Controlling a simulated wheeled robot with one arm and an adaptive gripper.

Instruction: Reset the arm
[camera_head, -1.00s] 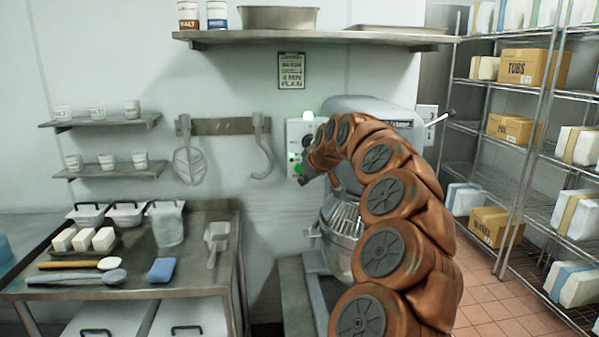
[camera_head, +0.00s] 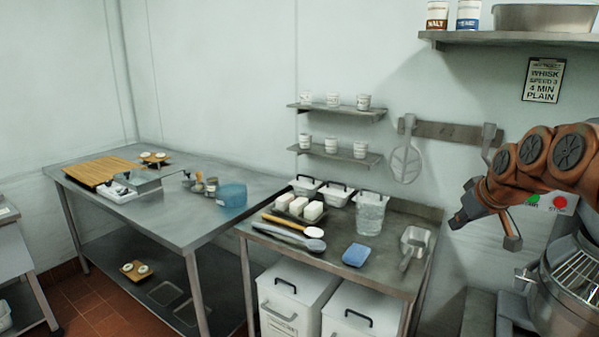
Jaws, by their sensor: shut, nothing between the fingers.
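My arm (camera_head: 530,160) comes in from the right edge, in copper-brown segments with dark round caps. My gripper (camera_head: 458,221) is at its left end, tilted down and to the left. It is shut and empty, in the air in front of the wall, to the right of the near steel table. It touches nothing that I can see. The mixer (camera_head: 565,295) with its wire guard stands below the arm at the right edge. Part of its control panel, with a green and a red button (camera_head: 559,202), shows under the arm.
A steel table (camera_head: 425,215) holds white blocks, a clear jug (camera_head: 370,213), a blue sponge (camera_head: 356,255) and a scoop (camera_head: 413,243). A longer table (camera_head: 165,225) at left holds a wooden board (camera_head: 103,171) and a blue tub (camera_head: 233,195). A paddle (camera_head: 406,160) hangs on the wall rack.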

